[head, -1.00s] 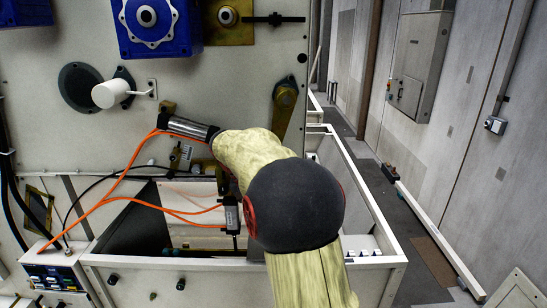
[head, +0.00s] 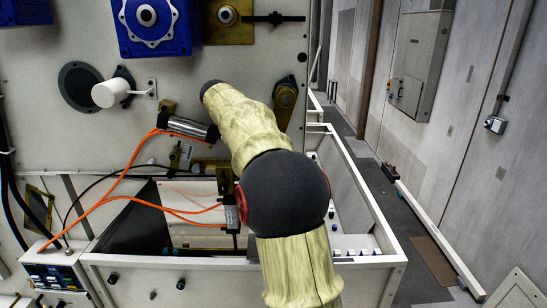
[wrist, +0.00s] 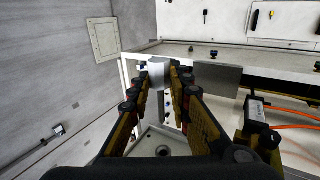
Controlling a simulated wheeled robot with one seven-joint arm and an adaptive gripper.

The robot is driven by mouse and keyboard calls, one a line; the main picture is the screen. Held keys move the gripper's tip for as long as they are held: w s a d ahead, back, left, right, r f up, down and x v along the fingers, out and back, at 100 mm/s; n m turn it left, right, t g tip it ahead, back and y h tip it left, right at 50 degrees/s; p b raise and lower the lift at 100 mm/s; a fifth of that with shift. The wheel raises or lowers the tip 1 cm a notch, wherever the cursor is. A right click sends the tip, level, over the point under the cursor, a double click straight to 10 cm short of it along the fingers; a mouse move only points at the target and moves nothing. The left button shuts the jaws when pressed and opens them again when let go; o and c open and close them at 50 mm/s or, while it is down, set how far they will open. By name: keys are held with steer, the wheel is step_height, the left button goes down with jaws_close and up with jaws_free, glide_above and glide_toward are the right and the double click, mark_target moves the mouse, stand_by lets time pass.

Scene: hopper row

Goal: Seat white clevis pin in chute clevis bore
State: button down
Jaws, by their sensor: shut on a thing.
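In the wrist view my gripper (wrist: 158,76) has its two fingers closed on a pale white block-like piece (wrist: 157,73), which I take to be the white clevis pin. Only part of it shows between the fingertips, and its far end is hidden. In the head view my arm covers the gripper, so neither gripper nor pin shows there. I cannot make out the chute clevis bore for certain in either view.
An open white hopper trough (head: 368,200) lies below the panel, with small white-and-dark parts (head: 352,252) on its rim. Orange cables (head: 130,200) run to a cylinder (head: 188,128). A blue housing (head: 155,25) and white knob (head: 110,94) protrude from the panel. An aisle is at right.

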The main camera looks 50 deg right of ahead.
steer(key=shift+w+d, duration=1.85)
steer(key=shift+d, duration=0.3)
steer(key=c, duration=2.2)
jaws_free()
steer(key=shift+c, duration=0.2)
jaws_close()
steer(key=shift+w+d, duration=0.1)
steer(key=shift+d, duration=0.05)
steer(key=shift+w+d, duration=0.8)
steer(key=shift+d, duration=0.15)
steer(key=shift+w+d, duration=0.1)
steer(key=shift+w+d, duration=0.9)
steer(key=shift+d, duration=0.1)
